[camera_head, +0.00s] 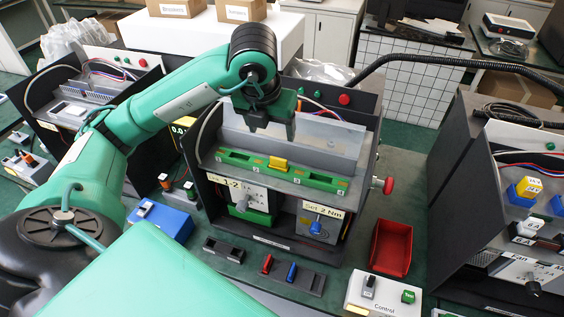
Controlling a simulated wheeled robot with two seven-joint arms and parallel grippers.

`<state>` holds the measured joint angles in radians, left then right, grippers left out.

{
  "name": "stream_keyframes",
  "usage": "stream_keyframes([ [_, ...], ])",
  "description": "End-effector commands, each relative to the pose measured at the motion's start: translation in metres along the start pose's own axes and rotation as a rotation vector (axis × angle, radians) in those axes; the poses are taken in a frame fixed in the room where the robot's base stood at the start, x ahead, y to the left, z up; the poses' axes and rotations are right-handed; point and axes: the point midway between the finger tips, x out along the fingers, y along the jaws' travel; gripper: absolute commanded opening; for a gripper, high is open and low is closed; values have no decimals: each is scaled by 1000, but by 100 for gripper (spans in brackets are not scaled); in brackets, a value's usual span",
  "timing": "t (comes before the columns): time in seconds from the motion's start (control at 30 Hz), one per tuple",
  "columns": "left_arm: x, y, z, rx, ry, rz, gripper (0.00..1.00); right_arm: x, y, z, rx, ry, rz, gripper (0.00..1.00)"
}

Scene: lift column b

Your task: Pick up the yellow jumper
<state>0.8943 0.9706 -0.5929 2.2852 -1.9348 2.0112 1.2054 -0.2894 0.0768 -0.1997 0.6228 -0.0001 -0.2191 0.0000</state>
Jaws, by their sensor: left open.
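A small yellow jumper (278,163) sits on a long green terminal strip (310,180) inside the black-walled test station in the middle. My left gripper (271,131) hangs from the green arm that comes in from the left. Its fingers point down and are apart, with nothing seen between them. In the picture it is just above the jumper, with a gap between them. How far behind or in front of the jumper it is, I cannot tell well. My right gripper is not in view.
A clear panel (320,140) stands behind the strip. A red bin (391,248), a control box (384,296) and a dark holder with red and blue pieces (292,275) stand in front. Another station (480,190) is at right. A black cable (440,62) arches behind.

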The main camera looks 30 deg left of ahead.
Motion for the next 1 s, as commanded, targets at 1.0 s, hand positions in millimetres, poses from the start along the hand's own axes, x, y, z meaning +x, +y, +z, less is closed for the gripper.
stream_keyframes([
  [1.0,101,-3,-5,0,6,1,67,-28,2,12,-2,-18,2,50],
])
